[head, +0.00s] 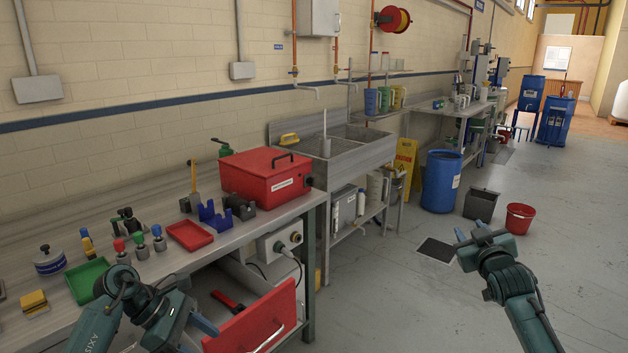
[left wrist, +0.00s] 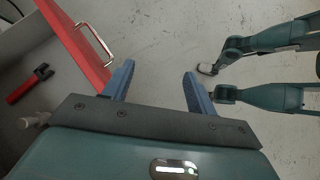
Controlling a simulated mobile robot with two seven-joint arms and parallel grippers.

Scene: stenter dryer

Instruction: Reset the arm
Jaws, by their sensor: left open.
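My left gripper (head: 205,327) is low in front of the workbench, beside the red front (head: 255,322) of a drawer that stands pulled out. In the left wrist view its two blue fingers (left wrist: 157,84) are spread, with only floor between them. The drawer front (left wrist: 72,42) and its metal handle (left wrist: 97,40) lie just left of the fingers, apart from them as far as I can tell. My right gripper (head: 471,231) is held out over the open floor at the right. Its blue fingertips look apart, with nothing seen between them.
A red-handled tool (head: 227,300) lies in the drawer. The bench holds a red box (head: 265,178), a green tray (head: 88,280) and a red tray (head: 190,235). A blue barrel (head: 441,182), grey bin (head: 481,204) and red bucket (head: 519,218) stand beyond my right gripper.

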